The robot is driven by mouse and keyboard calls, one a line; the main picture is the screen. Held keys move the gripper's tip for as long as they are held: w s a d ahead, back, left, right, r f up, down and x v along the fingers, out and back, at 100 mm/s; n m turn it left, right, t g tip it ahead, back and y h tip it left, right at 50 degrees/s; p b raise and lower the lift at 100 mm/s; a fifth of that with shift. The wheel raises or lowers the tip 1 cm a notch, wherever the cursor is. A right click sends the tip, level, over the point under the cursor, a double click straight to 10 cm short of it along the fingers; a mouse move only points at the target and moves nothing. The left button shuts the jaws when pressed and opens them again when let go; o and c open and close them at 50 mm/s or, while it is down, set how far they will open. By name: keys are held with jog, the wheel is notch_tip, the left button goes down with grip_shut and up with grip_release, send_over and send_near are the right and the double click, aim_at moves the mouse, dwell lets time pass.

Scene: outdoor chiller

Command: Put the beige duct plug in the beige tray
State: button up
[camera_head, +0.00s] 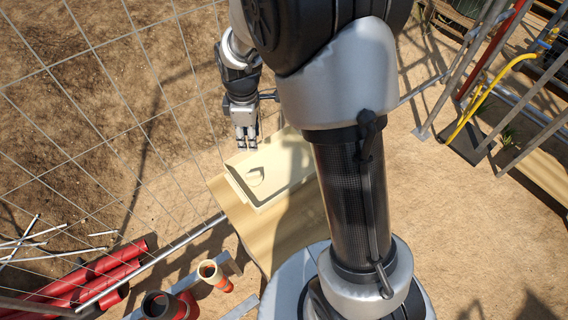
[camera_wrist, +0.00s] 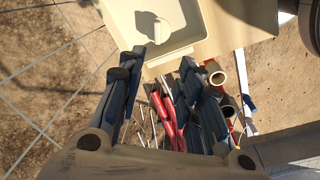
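The beige tray (camera_head: 290,180) lies on a wooden surface, left of my arm in the head view. The beige duct plug (camera_head: 255,177), pale and rounded, sits inside the tray near its left side. In the wrist view the plug (camera_wrist: 153,27) lies on the floor of the tray (camera_wrist: 206,42), at the top of the picture. My gripper (camera_head: 247,144) is above the tray's far left edge, apart from the plug. In the wrist view the fingers of my gripper (camera_wrist: 163,66) are spread, with nothing between them. My arm hides part of the tray's right side in the head view.
A wire mesh fence (camera_head: 110,110) runs along the left. Red pipes (camera_head: 85,282) lie at the lower left, near upright tubes (camera_head: 212,275). Metal railings and a yellow pipe (camera_head: 487,100) stand at the right. Bare sandy ground lies between.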

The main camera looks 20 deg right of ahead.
jog(key=s+r+m+t, duration=0.2)
jog(key=s+r+m, duration=0.4)
jog(key=s+r, duration=0.55)
jog(key=s+r+m+t, duration=0.1)
jog(key=s+r+m, duration=0.2)
jog(key=s, duration=0.3)
jog(key=s+r+m, duration=0.3)
jog(key=s, duration=0.4)
jog(key=shift+d+m+t, duration=0.2)
jog(key=shift+m+t, duration=0.2)
